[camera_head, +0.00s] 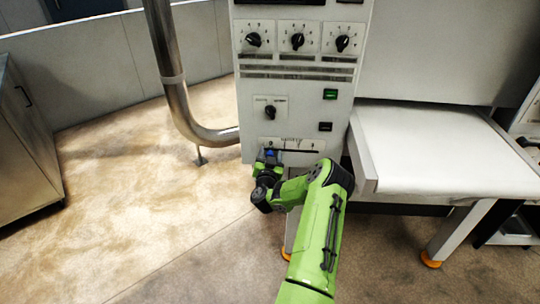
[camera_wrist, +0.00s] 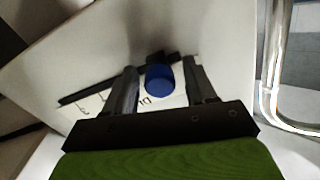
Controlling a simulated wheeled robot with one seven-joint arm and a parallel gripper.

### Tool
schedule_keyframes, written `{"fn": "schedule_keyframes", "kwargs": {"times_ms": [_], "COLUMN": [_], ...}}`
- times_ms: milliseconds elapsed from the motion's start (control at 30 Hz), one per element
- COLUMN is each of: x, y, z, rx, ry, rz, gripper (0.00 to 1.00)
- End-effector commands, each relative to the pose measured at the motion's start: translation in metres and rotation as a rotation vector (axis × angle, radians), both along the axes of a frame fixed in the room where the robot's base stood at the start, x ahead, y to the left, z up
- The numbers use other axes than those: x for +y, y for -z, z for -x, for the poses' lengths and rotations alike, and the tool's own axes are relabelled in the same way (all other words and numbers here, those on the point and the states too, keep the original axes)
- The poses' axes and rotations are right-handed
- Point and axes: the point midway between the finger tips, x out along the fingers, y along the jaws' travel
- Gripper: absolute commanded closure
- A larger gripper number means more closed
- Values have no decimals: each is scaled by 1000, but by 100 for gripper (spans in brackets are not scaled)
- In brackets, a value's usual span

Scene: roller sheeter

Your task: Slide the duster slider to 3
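The duster slider is a blue round knob (camera_wrist: 159,79) on a dark slot (camera_wrist: 90,92) in the white machine panel. In the wrist view the knob sits between the two fingers of my gripper (camera_wrist: 162,88), with a visible gap on each side. My gripper is open around it. In the head view the blue knob (camera_head: 269,153) is at the left end of the slot (camera_head: 305,151), and my gripper (camera_head: 268,161) is right in front of it. The scale marks are partly hidden by the fingers and too small to read surely.
Above the slider are a rotary switch (camera_head: 270,112), a green button (camera_head: 330,94), a black button (camera_head: 325,127) and three dials (camera_head: 298,41). A steel pipe (camera_head: 178,100) stands left of the panel. A white conveyor table (camera_head: 440,150) extends to the right.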

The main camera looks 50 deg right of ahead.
Motion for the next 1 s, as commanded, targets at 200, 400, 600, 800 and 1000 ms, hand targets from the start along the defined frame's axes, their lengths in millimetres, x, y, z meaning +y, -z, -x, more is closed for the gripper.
{"fn": "schedule_keyframes", "kwargs": {"times_ms": [200,400,600,800,1000], "x": [0,0,0,-12,-34], "y": [0,0,0,2,3], "z": [0,0,1,20,54], "rx": [0,-1,-1,1,3], "ry": [0,0,0,2,2], "rz": [0,-1,1,4,6], "gripper": [79,100,100,100,100]}}
